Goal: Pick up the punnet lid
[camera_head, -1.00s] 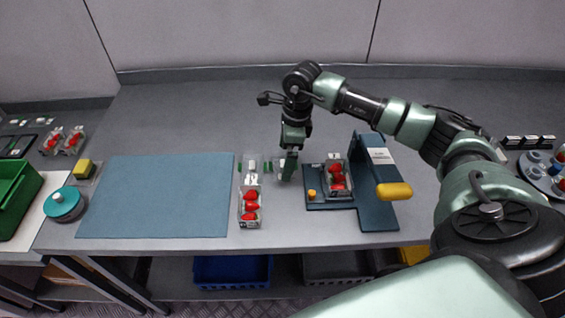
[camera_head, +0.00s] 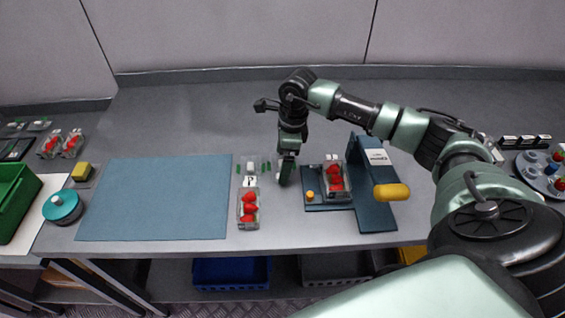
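A small clear piece that looks like the punnet lid (camera_head: 252,163) lies on the bench right of the blue mat, with small green marks beside it. It is see-through and its outline is hard to make out. My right gripper (camera_head: 286,172) points down just to the right of it, low over the bench. Its fingers are seen edge-on, so I cannot tell whether they are open or hold anything. An open-looking punnet of strawberries (camera_head: 249,210) stands just in front of the lid. Another strawberry punnet (camera_head: 335,180) sits in the dark blue press. My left gripper is not in view.
The dark blue press (camera_head: 371,205) with a yellow handle (camera_head: 391,192) stands right of the gripper. The blue mat (camera_head: 155,198) is bare. A teal round container (camera_head: 62,206) and a green crate (camera_head: 16,203) are at the left. The back of the bench is clear.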

